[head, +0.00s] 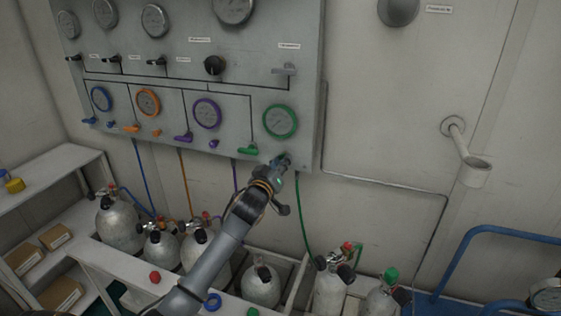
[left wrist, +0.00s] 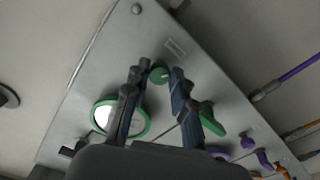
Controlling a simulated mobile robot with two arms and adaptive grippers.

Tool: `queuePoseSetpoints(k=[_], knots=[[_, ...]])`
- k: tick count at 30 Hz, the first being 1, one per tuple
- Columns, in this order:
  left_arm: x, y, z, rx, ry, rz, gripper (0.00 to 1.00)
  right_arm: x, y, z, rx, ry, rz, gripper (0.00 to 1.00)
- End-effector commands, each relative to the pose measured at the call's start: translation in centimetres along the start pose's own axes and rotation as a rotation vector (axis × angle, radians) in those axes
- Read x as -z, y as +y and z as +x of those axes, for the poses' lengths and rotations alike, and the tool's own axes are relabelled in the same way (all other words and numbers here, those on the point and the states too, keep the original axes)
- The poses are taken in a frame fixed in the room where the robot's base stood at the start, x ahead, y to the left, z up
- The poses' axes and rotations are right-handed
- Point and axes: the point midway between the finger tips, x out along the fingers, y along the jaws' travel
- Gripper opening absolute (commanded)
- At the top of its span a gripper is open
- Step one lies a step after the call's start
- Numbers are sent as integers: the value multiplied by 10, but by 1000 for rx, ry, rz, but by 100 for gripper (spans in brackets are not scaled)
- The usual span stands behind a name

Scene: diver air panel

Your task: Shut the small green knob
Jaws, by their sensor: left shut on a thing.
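The small green knob (left wrist: 159,75) sits on the grey panel (head: 238,66), low on its right side. In the left wrist view it shows between the two fingertips of my left gripper (left wrist: 160,72), which is shut on it. In the head view my left gripper (head: 283,161) reaches up to the panel's lower right edge and mostly hides the knob. The green-rimmed gauge (head: 280,121) is just above, and the green lever (head: 248,149) is just left of the gripper. My right gripper is not in view.
Purple (head: 207,113), orange (head: 148,103) and blue (head: 101,99) gauges with levers and small knobs line the panel to the left. Several gas cylinders (head: 261,285) stand below. The wall right of the panel holds a thin pipe (head: 385,188) and a cup-like holder (head: 474,171).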

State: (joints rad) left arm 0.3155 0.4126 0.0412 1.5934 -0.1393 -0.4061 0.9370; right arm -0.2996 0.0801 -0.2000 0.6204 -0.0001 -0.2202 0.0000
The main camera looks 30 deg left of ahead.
Motion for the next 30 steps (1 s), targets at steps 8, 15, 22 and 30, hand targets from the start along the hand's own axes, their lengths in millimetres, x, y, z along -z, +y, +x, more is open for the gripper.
queuePoseSetpoints(k=[8,15,22,30], knots=[[1,-1,0,1,-1,261,0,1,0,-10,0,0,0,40],[1,-1,0,0,-1,491,0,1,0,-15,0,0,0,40],[2,-1,0,0,1,711,0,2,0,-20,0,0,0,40],[2,-1,0,0,1,967,0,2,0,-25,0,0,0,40]])
